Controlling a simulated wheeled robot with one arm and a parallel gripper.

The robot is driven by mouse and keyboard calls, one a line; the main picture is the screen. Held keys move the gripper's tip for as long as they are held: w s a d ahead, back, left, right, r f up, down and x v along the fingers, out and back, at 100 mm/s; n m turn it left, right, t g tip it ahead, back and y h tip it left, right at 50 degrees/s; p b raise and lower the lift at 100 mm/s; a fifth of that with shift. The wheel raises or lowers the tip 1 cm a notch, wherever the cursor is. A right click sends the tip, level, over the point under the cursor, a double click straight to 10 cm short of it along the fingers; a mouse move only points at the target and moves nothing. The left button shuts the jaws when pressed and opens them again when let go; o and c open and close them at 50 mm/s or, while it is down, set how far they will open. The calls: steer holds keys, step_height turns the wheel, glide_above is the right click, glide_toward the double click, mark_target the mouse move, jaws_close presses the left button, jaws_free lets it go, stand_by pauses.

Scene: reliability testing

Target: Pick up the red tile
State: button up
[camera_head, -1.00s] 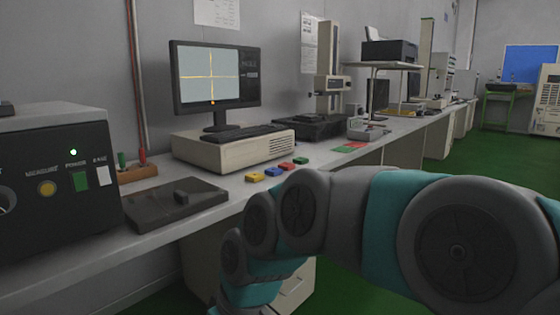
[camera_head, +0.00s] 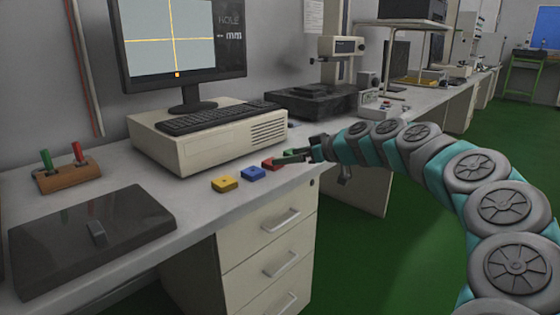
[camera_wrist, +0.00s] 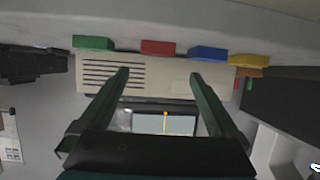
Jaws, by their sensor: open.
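The red tile (camera_head: 270,164) lies on the bench in front of the beige computer case, in a row of small tiles. It also shows in the wrist view (camera_wrist: 158,47), where the picture is upside down, lined up between the two fingers. The exact gap to the tile cannot be told.
The blue tile (camera_head: 253,173) and green tile (camera_head: 292,152) flank the red one; the yellow tile (camera_head: 224,184) is at the left end. The computer case (camera_head: 200,143) and keyboard stand behind. A dark plate (camera_head: 70,245) lies at left. Drawers stand below the bench edge.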

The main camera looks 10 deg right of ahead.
steer(key=shift+w+a+f, duration=0.2)
steer(key=shift+w+a, duration=0.15)
steer(key=shift+a, duration=0.05)
steer(key=w+a+f, duration=0.1)
steer(key=w+a+f+p, duration=0.1)
steer(key=w, duration=0.1)
steer(key=shift+w+f, duration=0.2)
steer(key=shift+f, duration=0.1)
steer(key=shift+w+a+f, duration=0.15)
steer(key=shift+w+a, duration=0.05)
steer(key=shift+w, duration=0.1)
steer(key=shift+c, duration=0.2)
steer(key=c, duration=1.4)
